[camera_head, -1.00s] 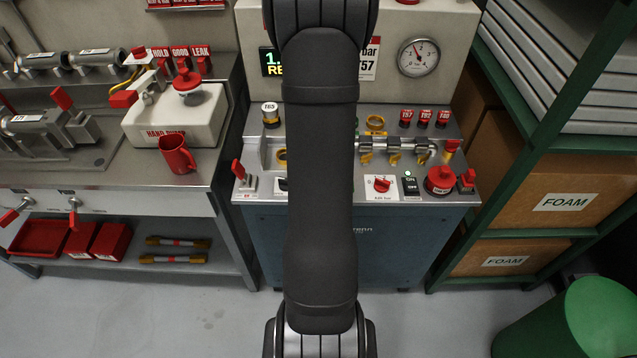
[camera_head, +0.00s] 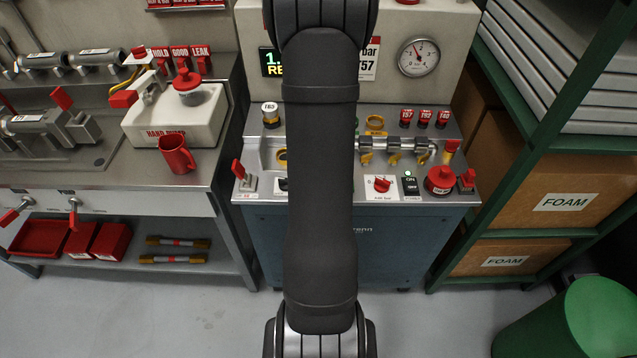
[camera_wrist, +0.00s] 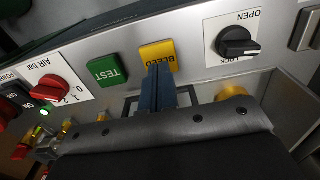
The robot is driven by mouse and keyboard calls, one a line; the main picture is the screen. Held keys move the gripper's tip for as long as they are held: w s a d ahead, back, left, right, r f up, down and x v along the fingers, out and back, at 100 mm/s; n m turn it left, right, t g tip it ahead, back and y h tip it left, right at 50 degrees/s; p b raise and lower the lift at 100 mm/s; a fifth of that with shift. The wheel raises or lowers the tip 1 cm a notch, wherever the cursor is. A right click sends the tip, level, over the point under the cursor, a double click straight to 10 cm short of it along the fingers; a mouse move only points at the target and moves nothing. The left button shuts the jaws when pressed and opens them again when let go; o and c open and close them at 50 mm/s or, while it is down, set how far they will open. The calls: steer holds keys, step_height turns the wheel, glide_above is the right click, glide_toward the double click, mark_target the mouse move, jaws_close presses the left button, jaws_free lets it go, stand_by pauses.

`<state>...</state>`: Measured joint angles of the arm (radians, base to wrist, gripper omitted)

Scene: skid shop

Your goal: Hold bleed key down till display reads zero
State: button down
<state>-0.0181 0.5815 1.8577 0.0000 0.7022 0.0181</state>
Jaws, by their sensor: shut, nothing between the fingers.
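The yellow bleed key (camera_wrist: 158,53) is on the panel in the wrist view, its label upside down. My gripper (camera_wrist: 157,68) is shut and empty. Its blue-grey fingertips lie over the key's lower edge and part of its label. I cannot tell whether they touch it or whether the key is pressed in. In the head view my arm hides the key and gripper. The display (camera_head: 271,62) shows green "1." above yellow "RE". The rest of its reading is hidden behind my arm.
A green TEST key (camera_wrist: 108,70) is just left of the bleed key. A black OPEN/LOCK knob (camera_wrist: 238,42) is to the right, and a red AIR knob (camera_wrist: 48,88) to the left. A round gauge (camera_head: 418,57) is on the back panel.

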steer(key=shift+f, duration=1.05)
stand_by(2.4)
step_height(320, 180, up, 8)
stand_by(0.8)
steer(key=shift+f, duration=3.85)
steer(key=shift+r, duration=0.15)
steer(key=s+d+r+t, duration=0.1)
steer(key=d+r+t, duration=0.1)
steer(key=r, duration=0.8)
steer(key=s+d+r+t+y, duration=0.1)
steer(key=d+r, duration=0.4)
steer(key=r, duration=0.5)
steer(key=shift+s+t, duration=0.4)
steer(key=shift+t, duration=0.2)
